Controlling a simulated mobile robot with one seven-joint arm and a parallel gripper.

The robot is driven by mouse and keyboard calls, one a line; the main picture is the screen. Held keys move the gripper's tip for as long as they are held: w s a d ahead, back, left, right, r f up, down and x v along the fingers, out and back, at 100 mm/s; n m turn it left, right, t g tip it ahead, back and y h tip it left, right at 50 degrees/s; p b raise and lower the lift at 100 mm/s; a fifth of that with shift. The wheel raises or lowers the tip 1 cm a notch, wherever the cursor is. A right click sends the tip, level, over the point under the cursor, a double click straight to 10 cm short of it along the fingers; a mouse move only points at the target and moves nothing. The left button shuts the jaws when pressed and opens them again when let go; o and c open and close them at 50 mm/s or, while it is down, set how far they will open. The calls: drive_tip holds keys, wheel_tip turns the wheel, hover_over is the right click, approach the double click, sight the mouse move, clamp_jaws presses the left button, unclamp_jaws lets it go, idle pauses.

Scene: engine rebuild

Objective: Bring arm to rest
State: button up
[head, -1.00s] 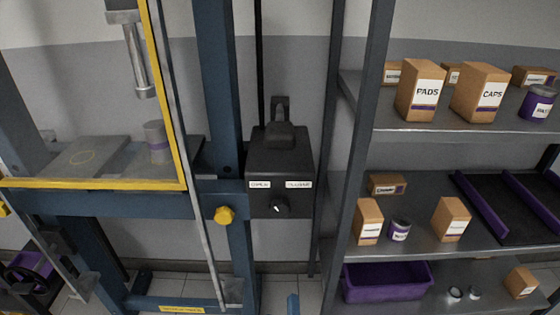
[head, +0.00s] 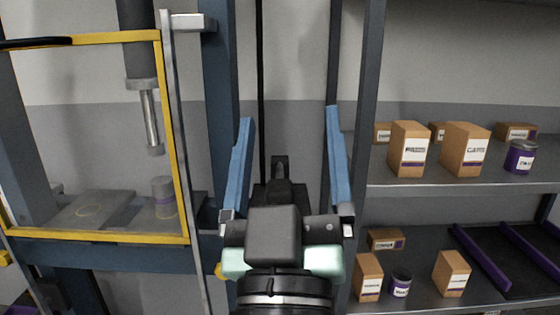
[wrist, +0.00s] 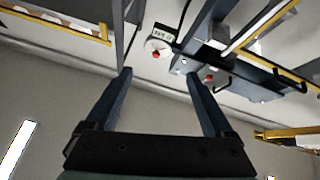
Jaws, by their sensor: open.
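My gripper (head: 289,120) is raised in the lower middle of the head view. Its two blue fingers point up and stand wide apart with nothing between them. In the wrist view my gripper (wrist: 157,78) is also open and empty. The fingers point toward the upper wall, where a white box with a red button (wrist: 157,46) shows.
A blue press frame (head: 221,100) with a yellow-edged guard (head: 168,120) stands at left. A shelf rack (head: 450,186) at right holds boxes, cans and a black tray with purple strips (head: 480,258). Yellow rails (wrist: 50,25) show in the wrist view.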

drive_tip(key=s+r+m+t+p, duration=0.1)
drive_tip(key=s+r+p, duration=0.2)
drive_tip(key=r, duration=0.9)
drive_tip(key=s+r+m+t+y+p, duration=0.1)
drive_tip(key=s+r+p, duration=0.2)
drive_tip(key=r+p, duration=0.7)
wheel_tip(320, 180, up, 2)
drive_tip(key=shift+a+r, duration=0.1)
drive_tip(key=shift+a, duration=0.3)
idle(1.0)
